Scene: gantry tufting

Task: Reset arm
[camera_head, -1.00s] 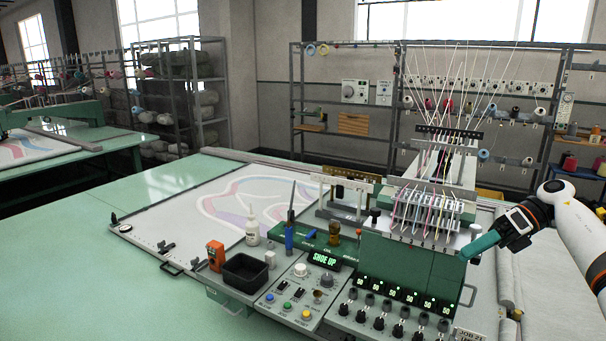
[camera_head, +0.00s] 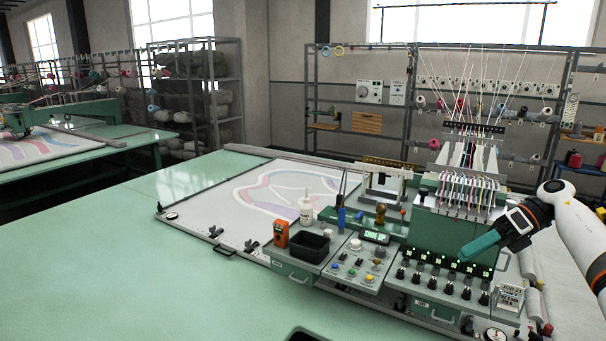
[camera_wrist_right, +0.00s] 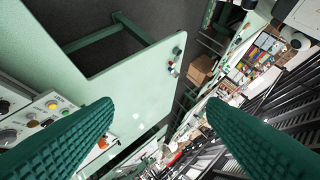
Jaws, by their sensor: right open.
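My right arm comes in from the right in the head view. Its gripper (camera_head: 480,246) has green fingers and is in front of the green tufting head and its row of knobs. In the right wrist view the two ribbed green fingers (camera_wrist_right: 158,125) stand wide apart with nothing between them. The control panel (camera_wrist_right: 40,108) shows at the left of that view, partly behind the left finger. My left gripper is not in view.
The tufting machine's knob row (camera_head: 446,282), black bin (camera_head: 309,244), orange device (camera_head: 281,233) and white bottle (camera_head: 306,211) stand close by. The green table (camera_head: 215,300) is clear at the front left. Yarn racks (camera_head: 365,122) stand behind.

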